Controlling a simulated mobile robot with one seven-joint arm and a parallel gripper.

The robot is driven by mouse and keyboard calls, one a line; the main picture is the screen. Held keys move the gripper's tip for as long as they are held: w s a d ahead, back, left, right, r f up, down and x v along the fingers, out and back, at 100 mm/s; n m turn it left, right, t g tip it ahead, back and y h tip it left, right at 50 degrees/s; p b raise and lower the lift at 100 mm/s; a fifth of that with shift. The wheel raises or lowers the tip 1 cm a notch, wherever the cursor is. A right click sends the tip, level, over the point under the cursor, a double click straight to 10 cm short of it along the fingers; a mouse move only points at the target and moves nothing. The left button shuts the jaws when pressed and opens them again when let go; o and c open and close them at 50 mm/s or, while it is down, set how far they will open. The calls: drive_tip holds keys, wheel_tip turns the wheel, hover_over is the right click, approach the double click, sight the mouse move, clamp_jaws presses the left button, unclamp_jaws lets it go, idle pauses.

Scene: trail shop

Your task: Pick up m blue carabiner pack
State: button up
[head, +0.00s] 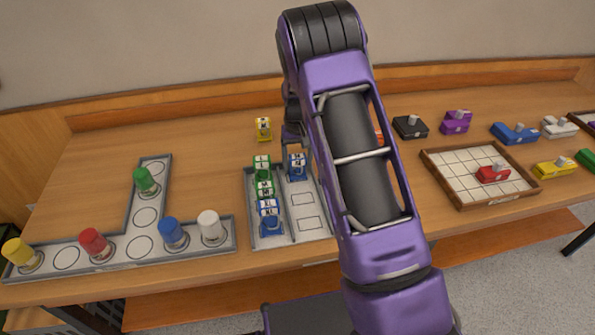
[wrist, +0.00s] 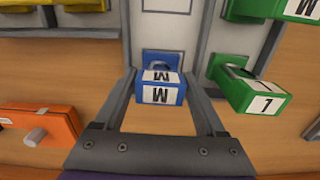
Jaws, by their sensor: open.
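The blue carabiner pack marked M (head: 297,168) stands at the back of the right column of a grey two-column tray (head: 249,224). In the wrist view the blue pack (wrist: 161,92) shows its M label between the two fingers of my gripper (wrist: 163,76). The fingers are open, with a gap on each side of the pack. In the head view my gripper (head: 293,138) is at the pack's back side, partly hidden by my arm. A green pack marked L (wrist: 254,97) stands beside the blue one, outside the fingers.
The tray's left column also holds another green pack (head: 264,188) and a blue pack (head: 268,215). A yellow pack (head: 263,128) stands behind the tray. An orange piece (wrist: 42,130) lies at left in the wrist view.

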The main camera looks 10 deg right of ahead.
wheel_tip(320, 180, down, 2)
drive_tip(key=shift+f, duration=0.1)
drive_tip(key=c, duration=1.1)
drive_tip(key=shift+c, duration=0.2)
drive_tip(key=shift+r, duration=0.2)
